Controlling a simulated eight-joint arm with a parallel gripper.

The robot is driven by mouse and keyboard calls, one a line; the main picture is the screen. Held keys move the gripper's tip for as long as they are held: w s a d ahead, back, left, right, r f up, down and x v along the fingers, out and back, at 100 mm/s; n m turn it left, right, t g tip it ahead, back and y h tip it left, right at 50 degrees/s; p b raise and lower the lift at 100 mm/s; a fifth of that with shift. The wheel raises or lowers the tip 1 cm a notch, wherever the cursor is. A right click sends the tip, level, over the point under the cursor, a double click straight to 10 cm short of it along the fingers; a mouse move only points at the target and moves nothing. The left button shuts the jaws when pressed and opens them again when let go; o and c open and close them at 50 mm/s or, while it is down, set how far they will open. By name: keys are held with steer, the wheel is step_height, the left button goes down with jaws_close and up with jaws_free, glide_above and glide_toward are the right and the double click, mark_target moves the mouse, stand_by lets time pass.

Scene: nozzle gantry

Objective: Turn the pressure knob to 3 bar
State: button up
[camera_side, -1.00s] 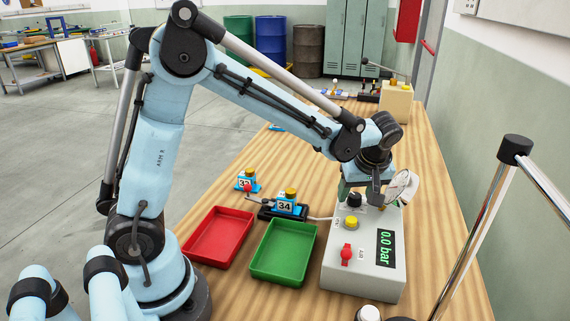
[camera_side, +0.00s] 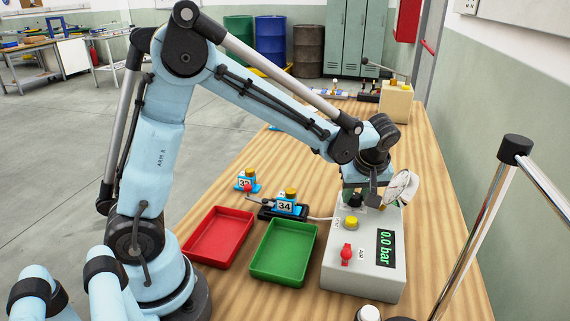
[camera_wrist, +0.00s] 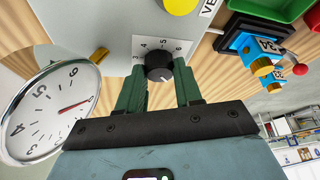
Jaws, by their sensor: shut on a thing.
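The pressure knob (camera_wrist: 160,66) is a round black knob with a pale pointer mark, on a numbered dial plate (camera_wrist: 143,45) on the grey control box (camera_side: 340,275). In the wrist view my gripper (camera_wrist: 159,73) has its two green fingers on either side of the knob and is shut on it. In the side view my gripper (camera_side: 359,200) is down at the knob and largely hides it. The box's display (camera_side: 386,248) reads 0.0 bar. The round gauge (camera_wrist: 45,110) has a red needle; its exact reading is hard to tell.
A yellow button (camera_side: 351,222) and a red switch (camera_side: 347,254) sit on the same box, close to the knob. A green tray (camera_side: 283,281) and a red tray (camera_side: 219,262) stand left of it, with blue blocks (camera_side: 285,208) behind. A metal rail (camera_side: 480,220) rises at right.

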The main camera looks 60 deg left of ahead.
steer(key=m+t+h, duration=0.1)
steer(key=m, duration=0.2)
steer(key=m+t, duration=0.1)
steer(key=m, duration=0.3)
steer(key=shift+s+a+h, duration=0.15)
steer(key=shift+a+h, duration=0.05)
steer(key=shift+h, duration=0.2)
steer(key=m+h, duration=0.1)
steer(key=m, duration=0.2)
steer(key=m+h, duration=0.1)
steer(key=m, duration=0.2)
steer(key=shift+a+t, duration=0.15)
steer(key=shift+t, duration=0.15)
steer(key=m+h, duration=0.1)
steer(key=m, duration=0.2)
steer(key=m+h, duration=0.1)
steer(key=m, duration=0.2)
steer(key=shift+a+m+h, duration=0.15)
steer(key=shift+m+h, duration=0.15)
steer(key=shift+h, duration=0.1)
steer(key=m+g, duration=0.1)
steer(key=m, duration=0.2)
steer(key=m+g+h, duration=0.1)
steer(key=m, duration=0.2)
steer(key=shift+a+m+g+h, duration=0.1)
steer(key=shift+m+g+h, duration=0.2)
steer(key=shift+m, duration=0.1)
steer(key=o, duration=1)
